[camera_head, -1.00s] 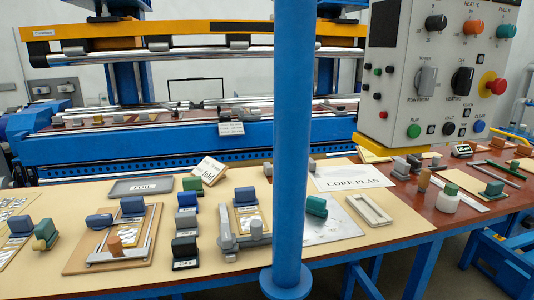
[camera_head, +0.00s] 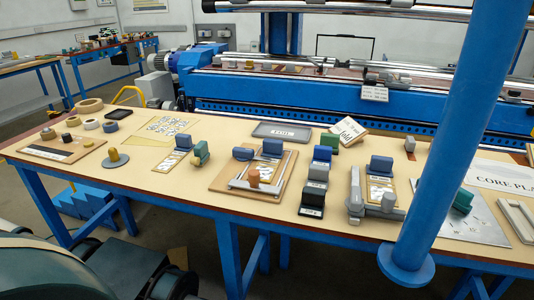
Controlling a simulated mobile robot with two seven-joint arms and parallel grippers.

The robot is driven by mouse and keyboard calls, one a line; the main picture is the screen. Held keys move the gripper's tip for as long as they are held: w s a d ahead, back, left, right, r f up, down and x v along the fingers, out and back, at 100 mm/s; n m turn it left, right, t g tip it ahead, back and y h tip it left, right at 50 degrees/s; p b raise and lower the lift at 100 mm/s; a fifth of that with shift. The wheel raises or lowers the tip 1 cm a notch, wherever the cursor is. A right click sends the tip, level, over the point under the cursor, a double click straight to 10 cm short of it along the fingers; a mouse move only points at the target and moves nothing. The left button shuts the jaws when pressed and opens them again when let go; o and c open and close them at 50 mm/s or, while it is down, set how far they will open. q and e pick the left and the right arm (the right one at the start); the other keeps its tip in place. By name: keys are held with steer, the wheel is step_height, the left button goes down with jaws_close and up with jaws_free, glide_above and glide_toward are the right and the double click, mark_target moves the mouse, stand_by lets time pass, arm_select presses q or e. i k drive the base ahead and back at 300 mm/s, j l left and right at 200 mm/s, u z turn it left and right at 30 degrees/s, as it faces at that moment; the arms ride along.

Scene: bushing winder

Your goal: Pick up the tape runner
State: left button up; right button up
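No item on the table can be identified for certain as the tape runner. One candidate is a grey tool with a round knob and a blue block (camera_head: 376,195), lying right of centre on the table. Another is a small teal piece with a yellowish end (camera_head: 201,153), standing left of centre. Both rest on the tan tabletop (camera_head: 140,190), apart from any gripper. Neither my left nor my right gripper can be made out in the view.
A blue post (camera_head: 456,140) stands in front of the table at right. A wooden board with a frame (camera_head: 253,172) and stacked dark blocks (camera_head: 314,190) crowd the middle. Tape rolls (camera_head: 90,106) lie at the far left. A blue winding machine (camera_head: 300,98) runs behind.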

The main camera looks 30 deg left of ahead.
mark_target(201, 155)
steer(key=j+u, duration=0.1)
steer(key=u, duration=1.4)
